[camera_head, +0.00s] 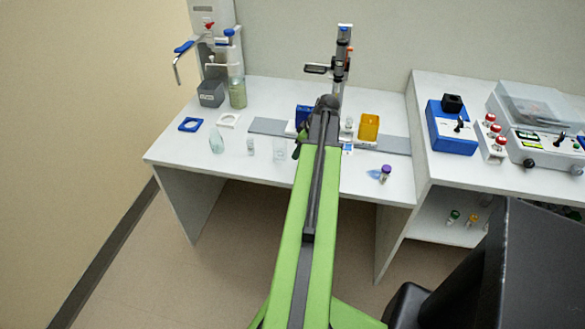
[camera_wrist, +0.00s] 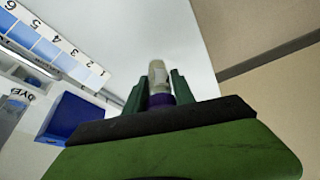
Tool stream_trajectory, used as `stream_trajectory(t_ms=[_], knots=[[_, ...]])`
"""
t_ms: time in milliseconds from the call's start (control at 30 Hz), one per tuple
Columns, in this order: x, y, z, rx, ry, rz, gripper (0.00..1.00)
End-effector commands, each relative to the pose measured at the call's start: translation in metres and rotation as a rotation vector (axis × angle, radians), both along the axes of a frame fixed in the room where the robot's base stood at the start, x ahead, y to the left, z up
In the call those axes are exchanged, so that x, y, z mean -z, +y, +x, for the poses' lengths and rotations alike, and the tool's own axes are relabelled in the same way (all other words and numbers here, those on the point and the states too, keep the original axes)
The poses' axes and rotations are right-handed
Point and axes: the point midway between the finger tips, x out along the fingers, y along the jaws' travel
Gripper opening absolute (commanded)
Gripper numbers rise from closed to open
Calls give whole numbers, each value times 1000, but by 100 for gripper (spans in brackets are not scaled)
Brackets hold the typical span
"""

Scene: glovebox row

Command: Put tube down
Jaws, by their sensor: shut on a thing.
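My gripper (camera_wrist: 159,82) has green fingers in the wrist view, shut on a tube (camera_wrist: 157,74). The tube has a pale, translucent body and a purple band or cap (camera_wrist: 160,99) near the palm. It points away from the palm over the white bench (camera_wrist: 170,30). I cannot tell whether it touches the bench. In the head view my arm hides the gripper and held tube.
A blue box (camera_wrist: 75,121) and a numbered blue scale (camera_wrist: 50,45) lie left in the wrist view. A yellow bin (camera_head: 369,127) stands right of my arm; clear vessels (camera_head: 217,141) stand left. A blue device (camera_head: 451,128) stands farther right. The bench's front-left is clear.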

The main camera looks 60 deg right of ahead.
Motion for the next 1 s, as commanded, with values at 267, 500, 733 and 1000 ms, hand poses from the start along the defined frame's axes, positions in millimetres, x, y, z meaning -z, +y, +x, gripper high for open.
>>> stream_trajectory(t_ms=[267,500,733,1000], knots=[[13,7,20,1,0,-1,0],[45,6,19,2,0,0,0],[52,6,19,2,0,0,0],[56,6,19,2,0,0,34]])
